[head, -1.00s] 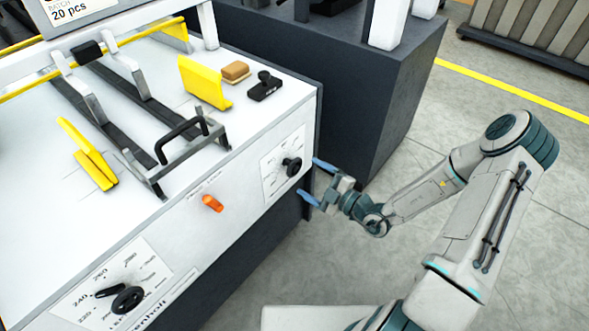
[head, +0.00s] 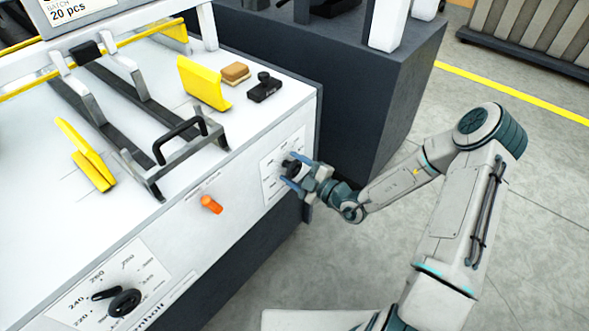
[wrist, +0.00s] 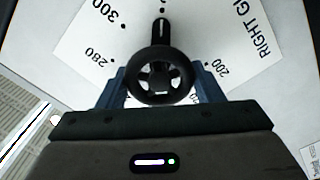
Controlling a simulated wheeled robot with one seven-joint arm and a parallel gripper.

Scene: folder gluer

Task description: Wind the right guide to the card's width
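The right guide's black handwheel (head: 291,167) sits on a white dial plate at the right end of the machine's front. In the wrist view the handwheel (wrist: 160,75) fills the middle, its pointer up, past 300 on the dial plate (wrist: 88,35), which reads "RIGHT GU…". My gripper (head: 294,171) has its blue fingers on either side of the wheel, with the wheel between them. The fingers (wrist: 160,88) look spread, with slight gaps at the rim; contact is not clear. A yellow upright plate (head: 204,84) stands on the table's right side; another yellow piece (head: 86,156) stands left.
An orange knob (head: 211,204) and another dial wheel (head: 125,302) are further left on the same front. A tan block (head: 235,73) and a black stamp-like item (head: 265,88) lie on top. A dark cabinet (head: 350,90) stands behind.

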